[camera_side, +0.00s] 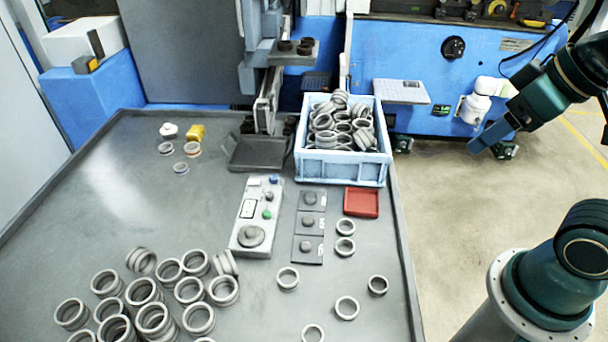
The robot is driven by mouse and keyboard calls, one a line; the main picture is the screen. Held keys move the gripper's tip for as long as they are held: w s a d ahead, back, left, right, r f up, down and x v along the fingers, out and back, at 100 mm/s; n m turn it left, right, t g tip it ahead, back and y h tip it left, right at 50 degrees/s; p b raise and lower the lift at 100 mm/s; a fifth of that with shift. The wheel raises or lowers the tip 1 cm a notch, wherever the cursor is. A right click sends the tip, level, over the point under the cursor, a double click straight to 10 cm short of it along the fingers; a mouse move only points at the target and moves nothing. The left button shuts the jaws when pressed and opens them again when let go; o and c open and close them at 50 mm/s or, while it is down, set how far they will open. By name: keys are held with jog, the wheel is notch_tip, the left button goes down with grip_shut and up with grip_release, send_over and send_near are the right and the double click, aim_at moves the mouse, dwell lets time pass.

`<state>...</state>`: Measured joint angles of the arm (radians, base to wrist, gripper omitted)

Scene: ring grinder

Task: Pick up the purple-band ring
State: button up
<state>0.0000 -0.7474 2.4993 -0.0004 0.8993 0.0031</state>
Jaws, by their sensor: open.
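A small grey ring with a bluish-purple band (181,168) lies on the grey table, left of centre toward the back. Two similar rings lie close to it: one with an orange-red band (193,155) and a plain-looking one (166,148). My gripper (484,142) is at the upper right, raised beyond the table's right edge, far from the purple-band ring. It is open with nothing seen in it. It is seen from the side, so the gap between its fingers is hard to make out.
A blue crate (341,170) full of rings stands at the table's back right. A control box (250,244), a red tray (361,213) and a dark tray (256,167) stand nearby. Several loose rings cover the front. A yellow object (196,132) sits behind the small rings. The left-middle table is clear.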

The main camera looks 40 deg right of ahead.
jog(key=w+a+f+m+g+y, duration=0.2)
jog(key=w+f+m+g, duration=0.3)
jog(key=w+f+m, duration=1)
jog(key=w+f, duration=0.2)
jog(key=f, duration=0.3)
jog(key=w+a+f+g+y, duration=0.1)
jog(key=w+f, duration=0.2)
jog(key=f, duration=0.4)
jog(key=shift+f+m, duration=0.25)
jog(key=shift+m, duration=0.15)
jog(key=shift+w, duration=0.1)
send_near(345, 250)
jog(key=shift+a+f, duration=0.55)
jog(key=shift+a, duration=0.1)
jog(key=shift+x, duration=2.55)
